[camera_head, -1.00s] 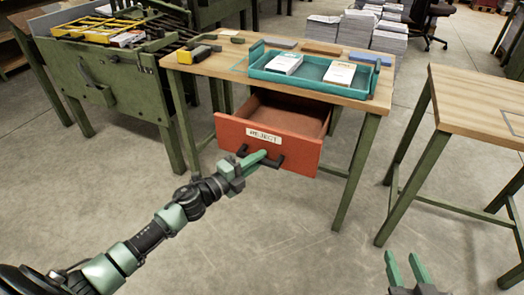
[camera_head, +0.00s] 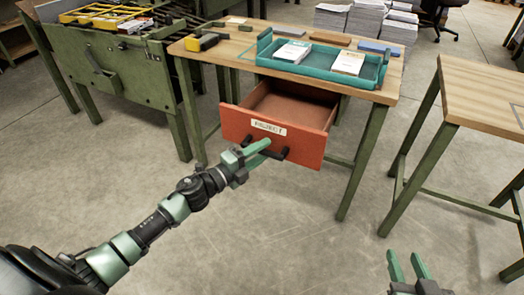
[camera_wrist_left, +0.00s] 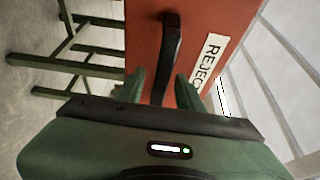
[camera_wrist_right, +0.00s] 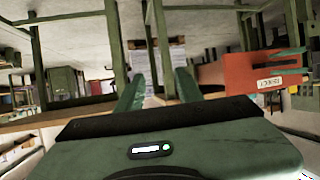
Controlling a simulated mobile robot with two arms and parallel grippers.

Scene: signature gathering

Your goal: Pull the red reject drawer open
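The red reject drawer (camera_head: 297,140) stands pulled out from under the wooden table, its inside showing. Its front bears a white REJECT label (camera_head: 268,127) and a dark bar handle (camera_head: 281,154). My left gripper (camera_head: 262,151) is at the handle. In the left wrist view, the handle (camera_wrist_left: 171,45) runs down between the two spread green fingers (camera_wrist_left: 161,88), with a gap on each side. Whether a finger touches it is unclear. My right gripper (camera_head: 407,264) is open and empty, low at the right, away from the drawer. The drawer (camera_wrist_right: 255,78) also shows in the right wrist view.
The table (camera_head: 225,55) carries a teal tray (camera_head: 262,59) with two white paper stacks and a yellow-black tool (camera_head: 206,41). A green bench (camera_head: 75,66) stands left, another wooden table (camera_head: 480,92) right. The floor before the drawer is clear.

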